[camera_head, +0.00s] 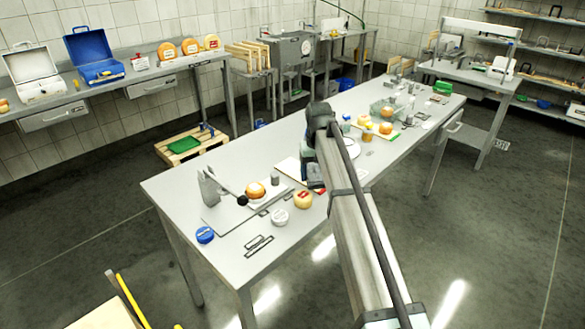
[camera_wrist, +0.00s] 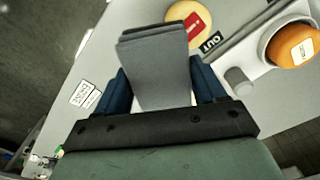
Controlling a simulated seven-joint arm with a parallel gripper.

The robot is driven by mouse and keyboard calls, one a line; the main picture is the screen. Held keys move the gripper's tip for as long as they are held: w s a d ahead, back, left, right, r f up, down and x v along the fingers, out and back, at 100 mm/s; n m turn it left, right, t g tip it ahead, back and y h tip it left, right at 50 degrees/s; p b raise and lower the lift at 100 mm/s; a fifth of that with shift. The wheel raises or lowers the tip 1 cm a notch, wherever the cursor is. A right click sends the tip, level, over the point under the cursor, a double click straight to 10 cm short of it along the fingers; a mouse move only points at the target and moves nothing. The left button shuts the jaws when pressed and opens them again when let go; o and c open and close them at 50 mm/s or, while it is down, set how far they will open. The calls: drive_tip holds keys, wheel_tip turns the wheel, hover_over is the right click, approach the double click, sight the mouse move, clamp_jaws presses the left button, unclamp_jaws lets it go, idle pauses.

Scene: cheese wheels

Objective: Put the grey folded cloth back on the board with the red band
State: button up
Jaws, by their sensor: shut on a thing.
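My gripper (camera_wrist: 165,84) is shut on the grey folded cloth (camera_wrist: 155,55). The cloth sticks out flat between the two blue fingers in the wrist view, above the grey table. In the head view my gripper (camera_head: 314,181) hangs over the near half of the table, and the cloth cannot be made out there. A pale board (camera_head: 287,168) lies on the table left of my gripper, partly hidden by the arm. I see no red band on it, so I cannot tell which board bears one.
A pale cheese with a red label (camera_head: 303,201) stands close to my gripper; it also shows in the wrist view (camera_wrist: 178,14).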

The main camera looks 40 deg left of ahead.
drive_tip(key=w+a+r+n, duration=0.1)
drive_tip(key=a+r, duration=0.1)
drive_tip(key=a, duration=0.6)
drive_tip(key=r+n, duration=0.2)
drive_tip(key=n, duration=0.4)
hover_over(293, 167)
drive_tip(key=shift+s+f, duration=0.1)
drive_tip(key=shift+f, duration=4.95)
drive_tip(key=shift+f, duration=0.1)
drive_tip(key=o, duration=0.9)
drive_tip(key=shift+o, duration=0.2)
wheel_tip(293, 167, up, 12)
